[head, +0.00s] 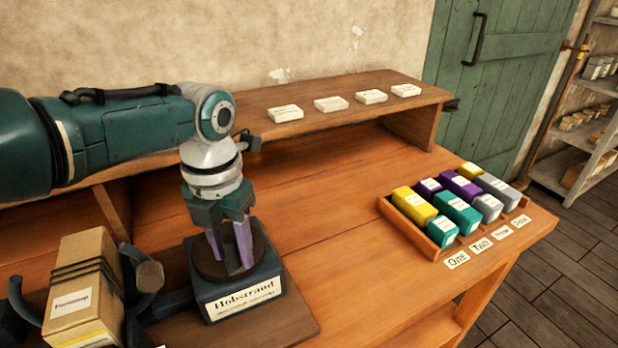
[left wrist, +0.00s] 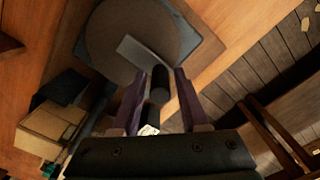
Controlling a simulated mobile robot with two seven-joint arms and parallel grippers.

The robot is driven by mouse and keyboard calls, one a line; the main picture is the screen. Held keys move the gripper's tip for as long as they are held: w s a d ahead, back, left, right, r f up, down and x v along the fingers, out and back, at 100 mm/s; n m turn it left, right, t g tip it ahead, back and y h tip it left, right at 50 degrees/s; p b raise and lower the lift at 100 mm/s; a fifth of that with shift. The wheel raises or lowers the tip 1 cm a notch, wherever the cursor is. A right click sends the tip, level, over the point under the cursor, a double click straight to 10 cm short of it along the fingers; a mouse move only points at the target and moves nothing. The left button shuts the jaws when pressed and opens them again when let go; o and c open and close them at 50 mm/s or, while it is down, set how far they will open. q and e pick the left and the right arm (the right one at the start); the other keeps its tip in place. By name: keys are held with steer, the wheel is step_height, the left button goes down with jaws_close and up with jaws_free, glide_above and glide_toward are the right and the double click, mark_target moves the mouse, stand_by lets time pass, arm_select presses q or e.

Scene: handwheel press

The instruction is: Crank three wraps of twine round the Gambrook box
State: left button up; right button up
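A brown cardboard box (head: 88,262) sits at the lower left between curved grey cradle arms (head: 148,280). Dark twine bands run round it; its label is too small to read surely. It also shows in the left wrist view (left wrist: 48,130). The dark machine labelled Hobstrand (head: 240,297) stands beside it, with a round disc (left wrist: 118,48) on top. A pale crank arm (left wrist: 138,52) and a black knob (left wrist: 160,82) show on the disc. My left gripper (head: 232,266) points down over the disc, its purple fingers apart on either side of the knob, with gaps visible. My right gripper is out of view.
A tray (head: 407,229) of yellow, purple, teal and grey boxes stands at the right, with word cards (head: 481,245) in front. Several white cards (head: 331,103) lie on the raised shelf (head: 265,130). The bench middle (head: 320,200) is clear.

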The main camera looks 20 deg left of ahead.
arm_select(q)
steer(key=shift+o, duration=0.8)
steer(key=shift+r, duration=0.3)
step_height(320, 180, up, 8)
steer(key=p, duration=0.3)
steer(key=shift+r, duration=0.65)
